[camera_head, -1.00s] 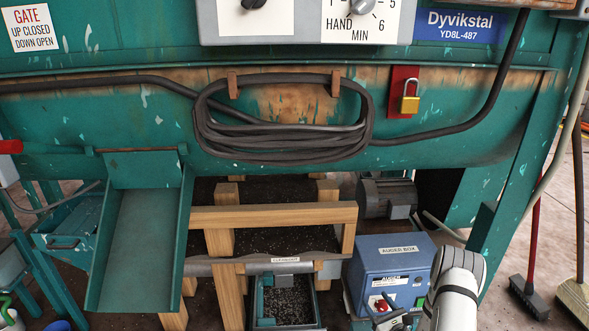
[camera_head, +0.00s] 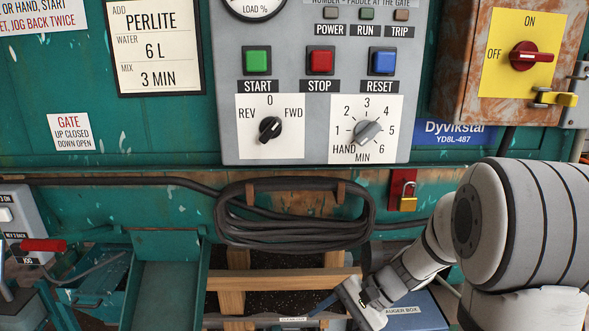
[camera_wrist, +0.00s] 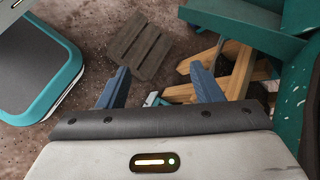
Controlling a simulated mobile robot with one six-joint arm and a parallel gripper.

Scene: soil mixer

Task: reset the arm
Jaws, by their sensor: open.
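My arm shows at the lower right of the head view, and my gripper (camera_head: 335,303) points down and left in front of the auger box (camera_head: 402,310). The arm hides part of that blue box. In the wrist view my gripper (camera_wrist: 160,86) has its two blue fingers well apart. No object is held between them. Beyond the fingers lie the dirt floor, a dark slatted wooden piece (camera_wrist: 140,46) and a light wooden frame (camera_wrist: 235,68).
The green mixer carries a grey control panel (camera_head: 313,84) with green, red and blue buttons and two knobs. A coiled black cable (camera_head: 290,232) hangs below it. A green chute (camera_head: 168,290) stands left of the timber frame (camera_head: 275,284). A red switch (camera_head: 530,55) is upper right.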

